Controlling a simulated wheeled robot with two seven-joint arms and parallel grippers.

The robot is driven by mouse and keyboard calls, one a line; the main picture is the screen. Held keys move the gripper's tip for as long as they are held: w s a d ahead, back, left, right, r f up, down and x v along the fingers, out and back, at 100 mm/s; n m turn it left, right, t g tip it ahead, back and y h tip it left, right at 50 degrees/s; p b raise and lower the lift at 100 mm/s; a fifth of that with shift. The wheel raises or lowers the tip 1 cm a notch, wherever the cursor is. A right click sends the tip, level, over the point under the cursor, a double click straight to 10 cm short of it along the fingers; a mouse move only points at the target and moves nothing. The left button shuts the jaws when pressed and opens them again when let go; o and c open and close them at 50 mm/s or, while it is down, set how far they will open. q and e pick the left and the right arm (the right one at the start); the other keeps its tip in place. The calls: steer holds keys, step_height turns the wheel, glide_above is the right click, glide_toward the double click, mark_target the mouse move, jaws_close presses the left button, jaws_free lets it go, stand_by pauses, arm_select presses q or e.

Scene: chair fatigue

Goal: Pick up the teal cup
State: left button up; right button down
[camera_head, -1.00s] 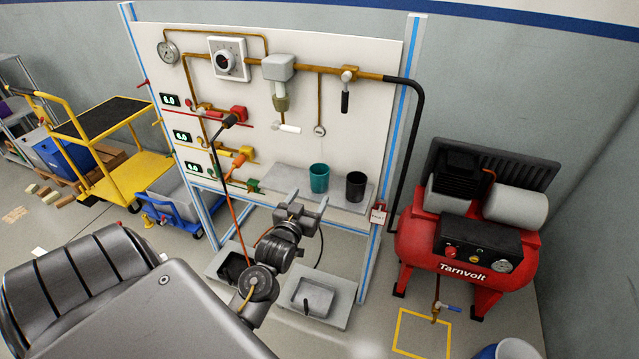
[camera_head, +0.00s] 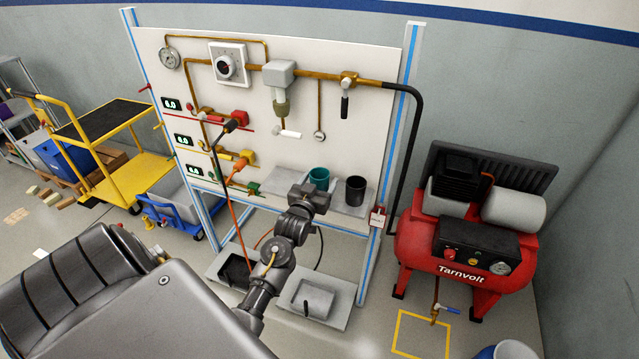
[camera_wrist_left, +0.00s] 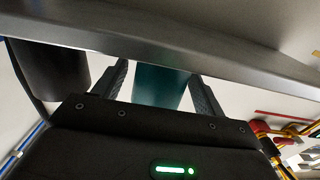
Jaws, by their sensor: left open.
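The teal cup (camera_head: 319,175) stands upright on the grey shelf of the white panel, its lower part hidden by my left gripper (camera_head: 313,188) in the head view. In the left wrist view the teal cup (camera_wrist_left: 160,88) shows between the two open dark fingers of the left gripper (camera_wrist_left: 160,72), with a light gap towards each finger. I cannot tell whether any finger touches it. My right gripper is not in view.
A black cup (camera_head: 355,190) stands close to the right of the teal cup on the grey shelf (camera_head: 285,181). The panel carries pipes, valves and gauges behind them. Two grey trays lie below. A red compressor (camera_head: 460,240) stands to the right.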

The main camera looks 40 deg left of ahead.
arm_select(q)
steer(key=shift+x, duration=1.15)
steer(key=c, duration=0.9)
steer(key=shift+c, duration=0.2)
steer(key=shift+r, duration=0.45)
steer(key=r, duration=0.2)
steer(key=shift+s+r+b, duration=0.25)
steer(key=shift+r+b, duration=0.1)
steer(key=shift+r, duration=0.05)
steer(key=s+d+r, duration=0.4)
steer(key=s+r, duration=0.5)
steer(key=s, duration=0.4)
steer(key=shift+r+b, duration=0.15)
steer(key=shift+b, duration=0.3)
